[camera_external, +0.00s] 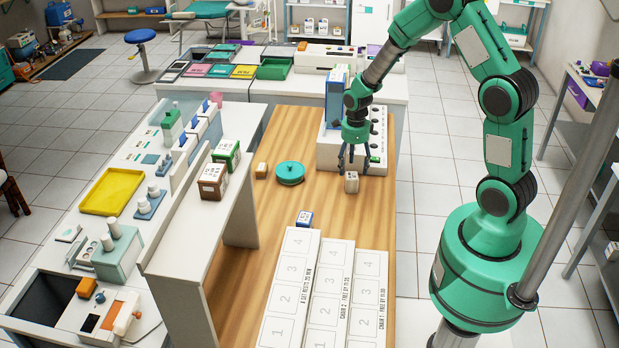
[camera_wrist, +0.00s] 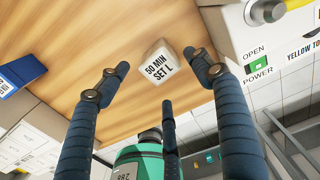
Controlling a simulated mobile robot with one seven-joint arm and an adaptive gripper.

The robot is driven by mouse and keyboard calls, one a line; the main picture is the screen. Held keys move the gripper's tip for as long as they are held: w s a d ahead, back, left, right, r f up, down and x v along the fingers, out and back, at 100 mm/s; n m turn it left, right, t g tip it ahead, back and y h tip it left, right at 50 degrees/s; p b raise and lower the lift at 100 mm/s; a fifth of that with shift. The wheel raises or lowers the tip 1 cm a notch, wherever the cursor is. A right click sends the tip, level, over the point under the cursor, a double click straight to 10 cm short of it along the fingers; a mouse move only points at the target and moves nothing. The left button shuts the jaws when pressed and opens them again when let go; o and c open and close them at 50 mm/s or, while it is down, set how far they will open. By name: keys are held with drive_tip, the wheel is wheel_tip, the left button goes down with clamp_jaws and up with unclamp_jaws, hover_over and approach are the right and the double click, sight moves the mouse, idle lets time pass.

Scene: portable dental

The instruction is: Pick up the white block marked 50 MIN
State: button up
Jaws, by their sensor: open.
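The white block marked 50 MIN (camera_wrist: 158,66) stands on the wooden table, and its label reads "50 MIN SET L" in the wrist view. In the external view the small block (camera_external: 351,182) is near the table's right side, just in front of the white machine. My gripper (camera_external: 354,166) is above and slightly behind the block. In the wrist view my gripper (camera_wrist: 155,85) has its dark fingers spread, with the block beyond them and between the two upper fingertips. The fingers appear apart from the block, and nothing is held.
A white machine (camera_external: 330,150) with knobs stands close behind the block. A green round container (camera_external: 290,173) and a small tan block (camera_external: 261,170) are to the left. Bare wooden table (camera_external: 370,220) surrounds the block's front.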

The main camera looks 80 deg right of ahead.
sight(352, 175)
drive_tip(key=shift+f, duration=1.3)
drive_tip(key=shift+f+b, duration=0.8)
drive_tip(key=shift+f, duration=1.8)
drive_tip(key=c, duration=1.3)
